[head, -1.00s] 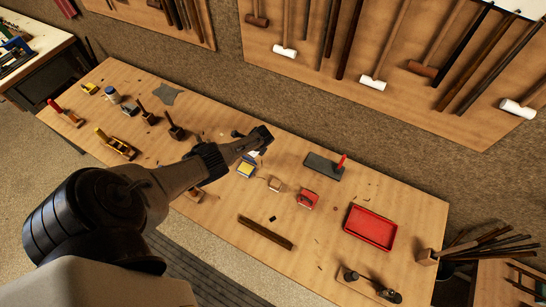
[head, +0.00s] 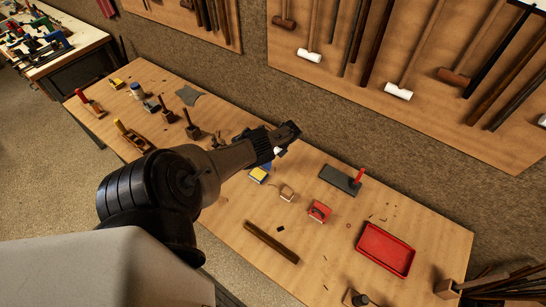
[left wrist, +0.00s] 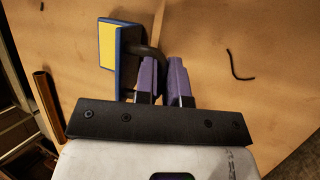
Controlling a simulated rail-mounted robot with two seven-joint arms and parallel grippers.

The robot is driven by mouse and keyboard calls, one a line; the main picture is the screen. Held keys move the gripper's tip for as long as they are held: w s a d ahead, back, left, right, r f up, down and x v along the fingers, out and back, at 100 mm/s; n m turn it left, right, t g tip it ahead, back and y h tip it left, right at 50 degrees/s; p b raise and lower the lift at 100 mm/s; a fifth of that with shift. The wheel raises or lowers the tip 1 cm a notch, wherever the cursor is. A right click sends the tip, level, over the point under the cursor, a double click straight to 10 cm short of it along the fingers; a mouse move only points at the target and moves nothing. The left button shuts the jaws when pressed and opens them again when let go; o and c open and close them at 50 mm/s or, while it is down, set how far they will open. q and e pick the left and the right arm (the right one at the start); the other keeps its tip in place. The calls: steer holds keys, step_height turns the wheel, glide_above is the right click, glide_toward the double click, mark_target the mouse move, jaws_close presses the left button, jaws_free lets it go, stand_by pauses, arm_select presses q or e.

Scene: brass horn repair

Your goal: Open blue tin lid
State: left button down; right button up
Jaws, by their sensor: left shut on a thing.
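The blue tin (head: 259,174) with a yellow face sits on the workbench, just below my left gripper in the head view. In the left wrist view the blue tin (left wrist: 108,45) is at the upper left, with its yellow face turned left and a dark curved handle (left wrist: 152,52) on its right side. My left gripper (head: 290,130) shows its two purple fingers (left wrist: 162,70) in the wrist view, shut around the end of the handle. Its fingertips partly hide the grip. I cannot tell whether the lid is raised. My right gripper is not in view.
A red tin (head: 319,211), a grey slab (head: 336,178) with a red-handled tool and a red tray (head: 372,262) lie to the right. A dark bar (head: 270,242) lies near the front edge. Hammers hang on the wall board behind. Bare bench lies between these items.

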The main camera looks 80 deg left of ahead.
arm_select(q)
steer(key=c, duration=1.5)
jaws_free()
steer(key=shift+w+r+p, duration=0.2)
steer(key=shift+r+p, duration=0.1)
steer(key=shift+r, duration=0.15)
steer(key=shift+p+v, duration=1.95)
steer(key=shift+v, duration=4.45)
